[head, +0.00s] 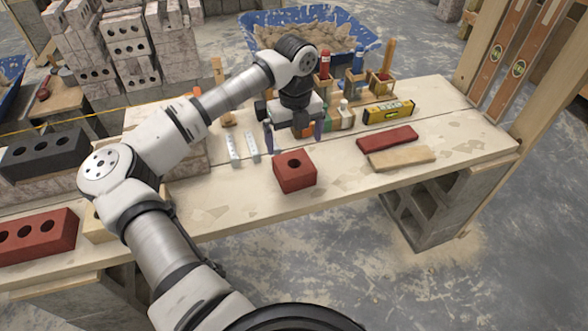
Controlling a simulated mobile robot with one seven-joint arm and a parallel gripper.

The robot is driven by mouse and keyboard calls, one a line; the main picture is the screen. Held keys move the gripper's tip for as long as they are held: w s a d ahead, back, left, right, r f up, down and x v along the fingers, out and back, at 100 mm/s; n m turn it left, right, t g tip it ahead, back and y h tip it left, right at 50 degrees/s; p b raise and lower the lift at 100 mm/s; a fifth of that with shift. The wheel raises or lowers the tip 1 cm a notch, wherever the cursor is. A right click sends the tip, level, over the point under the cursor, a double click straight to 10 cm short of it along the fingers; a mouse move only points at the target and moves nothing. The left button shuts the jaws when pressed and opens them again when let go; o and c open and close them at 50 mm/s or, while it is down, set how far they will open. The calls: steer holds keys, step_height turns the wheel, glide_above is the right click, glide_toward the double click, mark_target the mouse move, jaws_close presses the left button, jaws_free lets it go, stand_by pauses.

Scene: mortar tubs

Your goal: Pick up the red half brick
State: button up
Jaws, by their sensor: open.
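The red half brick (294,176) is a short red block with one round hole in its top. It sits on the pale wooden table top (235,203), near the front edge at the middle. My gripper (294,137) points down over the table behind the half brick. Its two dark fingers are spread apart, one to the left and one to the right, with nothing seen held between them. The gripper looks apart from the brick; its exact height over the table is hard to tell.
Two metal strips (233,147) lie left of the gripper. Small bottles (345,113) and a yellow level (388,111) stand behind on the right. A flat red piece (387,138) and a tan strip (400,158) lie right. A long red brick (38,236) is far left.

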mark_target(294, 163)
step_height(294, 163, down, 6)
steer(key=shift+d+r, duration=0.1)
step_height(294, 163, down, 5)
steer(key=shift+s+f+p, duration=0.1)
steer(key=shift+f+p, duration=0.05)
steer(key=shift+p, duration=0.4)
steer(key=c, duration=1.5)
